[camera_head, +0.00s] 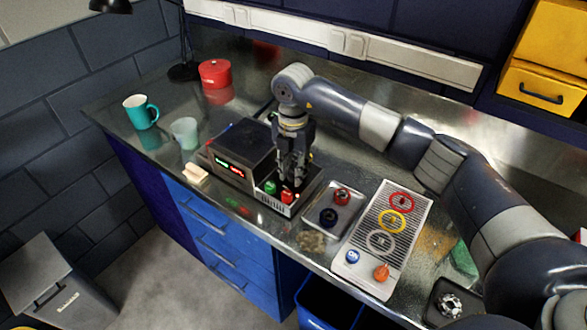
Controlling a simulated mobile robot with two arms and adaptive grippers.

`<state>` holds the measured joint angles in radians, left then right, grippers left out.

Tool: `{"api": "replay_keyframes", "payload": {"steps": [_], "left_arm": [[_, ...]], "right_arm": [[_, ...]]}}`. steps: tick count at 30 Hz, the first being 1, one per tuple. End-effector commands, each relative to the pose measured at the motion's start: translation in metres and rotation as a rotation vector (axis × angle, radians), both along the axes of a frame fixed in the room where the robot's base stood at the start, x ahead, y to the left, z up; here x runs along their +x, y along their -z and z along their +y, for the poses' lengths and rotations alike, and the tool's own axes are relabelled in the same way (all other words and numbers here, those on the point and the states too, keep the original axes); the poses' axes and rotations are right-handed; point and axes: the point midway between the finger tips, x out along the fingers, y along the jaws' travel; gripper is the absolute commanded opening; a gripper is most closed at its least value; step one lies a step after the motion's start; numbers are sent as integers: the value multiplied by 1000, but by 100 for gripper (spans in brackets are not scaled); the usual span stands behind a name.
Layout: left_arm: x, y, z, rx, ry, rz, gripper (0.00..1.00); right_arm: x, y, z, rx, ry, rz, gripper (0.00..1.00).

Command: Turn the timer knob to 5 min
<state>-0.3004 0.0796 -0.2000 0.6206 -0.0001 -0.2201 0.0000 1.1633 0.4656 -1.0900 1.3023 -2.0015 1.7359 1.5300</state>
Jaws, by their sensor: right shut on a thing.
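A dark box-shaped device (240,158) with a lit red and green display (230,167) stands on the metal bench. Its control panel at the right end has a green button (270,187) and a red button (288,196). My right gripper (291,178) points straight down over this panel, just behind the two buttons. Its fingers are shut on what looks like the timer knob, which the fingers hide. The knob's marks and setting cannot be read. My left gripper is not in view.
A small tray (324,228) with a red and a dark part lies right of the device. A ribbed panel (363,256) with coloured rings is further right. A teal mug (141,112), a pale cup (185,133) and a red tin (215,74) stand at the left.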

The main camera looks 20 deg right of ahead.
Motion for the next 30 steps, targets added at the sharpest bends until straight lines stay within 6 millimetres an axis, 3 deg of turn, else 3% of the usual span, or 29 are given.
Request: {"api": "replay_keyframes", "payload": {"steps": [4, 5, 6, 19, 23, 30], "left_arm": [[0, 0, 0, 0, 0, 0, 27], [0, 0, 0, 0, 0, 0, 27], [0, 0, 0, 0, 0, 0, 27], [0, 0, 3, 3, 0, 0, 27], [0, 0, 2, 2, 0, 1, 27], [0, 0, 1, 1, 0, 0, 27]], "right_arm": [[2, -2, -1, 1, 1, -6, 1], [2, -2, -1, 1, 1, -6, 27], [2, -2, -1, 1, 1, -6, 34], [1, -7, 0, 1, -1, -4, 34], [2, -27, 0, 1, 0, -6, 34], [2, -79, 0, 0, 0, -8, 34]]}}
